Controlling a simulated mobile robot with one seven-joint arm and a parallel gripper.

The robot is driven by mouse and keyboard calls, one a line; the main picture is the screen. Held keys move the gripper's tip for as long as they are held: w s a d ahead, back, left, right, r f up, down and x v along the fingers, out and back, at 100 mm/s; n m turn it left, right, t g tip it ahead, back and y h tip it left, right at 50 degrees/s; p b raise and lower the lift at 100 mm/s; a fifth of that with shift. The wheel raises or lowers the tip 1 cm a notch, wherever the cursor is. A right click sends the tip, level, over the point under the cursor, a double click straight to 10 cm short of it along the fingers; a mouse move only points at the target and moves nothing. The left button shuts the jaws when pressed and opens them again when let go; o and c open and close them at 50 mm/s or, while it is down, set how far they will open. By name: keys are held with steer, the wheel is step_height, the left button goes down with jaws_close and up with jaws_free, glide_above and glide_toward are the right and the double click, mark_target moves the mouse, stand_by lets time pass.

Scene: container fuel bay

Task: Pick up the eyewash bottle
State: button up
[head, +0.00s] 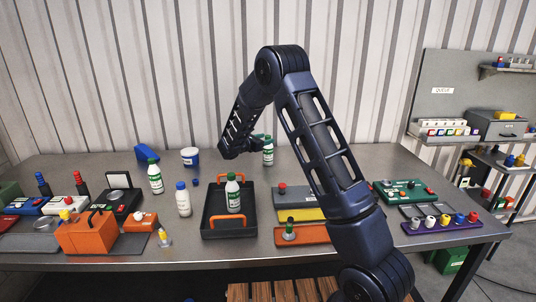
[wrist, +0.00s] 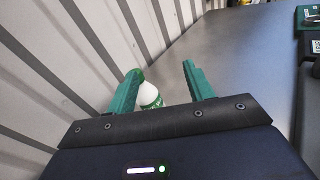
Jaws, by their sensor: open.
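A white bottle with a green label and green cap (head: 268,157) stands upright at the back of the bench. My gripper (head: 262,138) is open beside its upper part. In the wrist view the bottle (wrist: 149,95) shows between the two green fingers of my gripper (wrist: 160,71), nearer the left finger; its lower part is hidden by the gripper body. I cannot tell if a finger touches it. Two similar green-labelled bottles stand at the left (head: 156,180) and in the black tray (head: 233,197). The labels are too small to read, so I cannot tell which is eyewash.
A black tray with orange handles (head: 211,228), a blue-capped white bottle (head: 183,203) and a blue-and-white tub (head: 190,158) stand left of my arm. An orange box (head: 85,234) is front left. The corrugated wall (head: 200,70) rises close behind the bench.

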mark_target(266, 138)
steer(key=w+a+f+n+t, duration=0.2)
steer(key=a+f, duration=0.1)
steer(key=a, duration=0.2)
steer(key=x, duration=0.7)
steer(key=f+x, duration=0.1)
steer(key=x, duration=0.2)
steer(key=shift+w+d+r, duration=0.1)
steer(key=shift+w+d, duration=0.1)
steer(key=shift+w, duration=0.15)
jaws_close()
